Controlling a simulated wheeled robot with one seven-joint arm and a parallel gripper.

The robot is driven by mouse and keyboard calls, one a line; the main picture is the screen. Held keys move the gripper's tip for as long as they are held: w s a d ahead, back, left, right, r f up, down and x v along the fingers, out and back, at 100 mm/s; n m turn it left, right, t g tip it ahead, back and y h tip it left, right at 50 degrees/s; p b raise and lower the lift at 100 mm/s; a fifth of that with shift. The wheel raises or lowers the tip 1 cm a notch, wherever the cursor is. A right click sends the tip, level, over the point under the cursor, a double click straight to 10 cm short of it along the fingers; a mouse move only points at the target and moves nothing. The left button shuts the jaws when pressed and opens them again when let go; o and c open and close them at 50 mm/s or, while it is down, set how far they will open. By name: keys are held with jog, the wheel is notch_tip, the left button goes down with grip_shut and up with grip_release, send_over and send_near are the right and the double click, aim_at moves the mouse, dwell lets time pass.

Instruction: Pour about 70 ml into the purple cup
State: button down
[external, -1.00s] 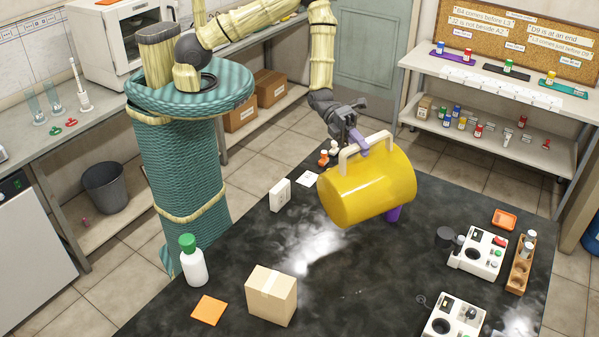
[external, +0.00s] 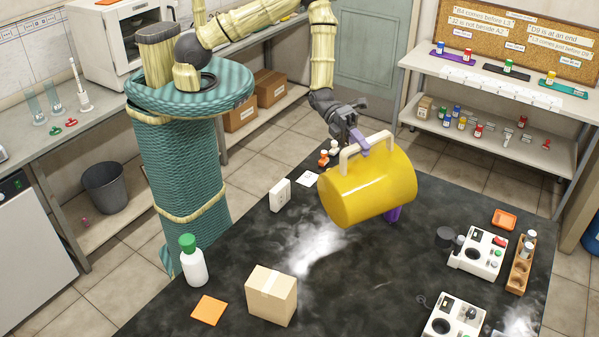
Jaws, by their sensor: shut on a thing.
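A large yellow jug (external: 368,188) with a cream handle (external: 365,143) is held above the dark table, tipped onto its side. My gripper (external: 357,146) is shut on the handle at the top of the jug. The purple cup (external: 394,214) stands on the table, mostly hidden behind the jug; only a small part shows below its right end. The jug's mouth and any liquid stream cannot be seen from this side, nor can the level in the cup.
On the black table (external: 375,290) are a cardboard box (external: 272,295), a green-capped white bottle (external: 193,262), an orange square (external: 209,310), white instruments (external: 480,251) and a wooden vial rack (external: 520,264). The table's middle front is clear.

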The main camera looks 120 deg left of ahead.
jog(key=shift+d+f, duration=0.1)
jog(key=shift+f, duration=0.05)
jog(key=m+b, duration=0.2)
jog(key=b, duration=0.5)
send_over(331, 180)
jog(key=w+a, duration=0.1)
jog(key=a, duration=0.1)
notch_tip(331, 180, down, 3)
jog(key=shift+r+t, duration=0.1)
jog(key=shift+t, duration=0.2)
jog(key=d+f+b, duration=0.1)
jog(key=s+d+f+m+b, duration=0.1)
jog(key=shift+f+m+y+b, duration=0.3)
jog(key=shift+f+y+b, duration=0.05)
jog(key=shift+f+y, duration=0.05)
jog(key=shift+s+r, duration=0.1)
jog(key=shift+r, duration=0.2)
jog(key=shift+s+d+f+m+b, duration=0.3)
jog(key=shift+d+f+b, duration=0.25)
jog(key=shift+f+b, duration=0.15)
